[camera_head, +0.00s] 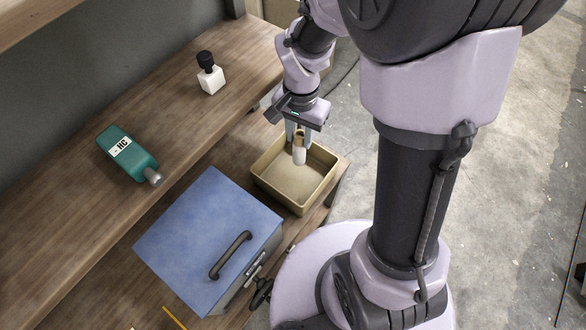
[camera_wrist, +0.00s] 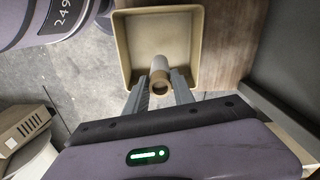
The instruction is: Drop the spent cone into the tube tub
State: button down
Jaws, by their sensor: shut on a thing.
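The spent cone (camera_head: 299,152) is a small pale tube with a tan, hollow end. My gripper (camera_head: 297,135) is shut on its upper end and holds it upright over the tube tub. In the wrist view the cone (camera_wrist: 160,72) sits between the two fingers of my gripper (camera_wrist: 160,88), its open end towards the camera. The tube tub (camera_head: 268,183) is a tan, square, open box on the lower wooden shelf; its rim also shows in the wrist view (camera_wrist: 122,50). The tub's visible floor is bare. Whether the cone's lower end touches the floor I cannot tell.
A blue-lidded box (camera_head: 200,240) with a dark handle stands beside the tub. A green bottle (camera_head: 125,152) lies on the upper wooden shelf, and a small white bottle with a black cap (camera_head: 210,78) stands there. Grey concrete floor (camera_head: 500,190) is open at the right.

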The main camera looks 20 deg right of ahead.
notch_tip(320, 180, down, 5)
jog(key=b, duration=0.3)
jog(key=c, duration=1)
grip_release()
jog(key=shift+r, duration=0.1)
notch_tip(320, 180, up, 17)
jog(key=p, duration=0.4)
jog(key=shift+r+p, duration=0.15)
jog(key=shift+p, duration=0.2)
jog(key=n+t+y+b, duration=0.2)
jog(key=n+t+b, duration=0.3)
jog(key=b, duration=1.1)
send_near(300, 146)
jog(key=s+a+f+m, duration=0.1)
jog(key=s+a+f, duration=0.1)
jog(key=s+a, duration=0.4)
jog(key=shift+s+d+r+t, duration=0.1)
jog(key=shift+s+d+t, duration=0.3)
jog(key=shift+s, duration=0.2)
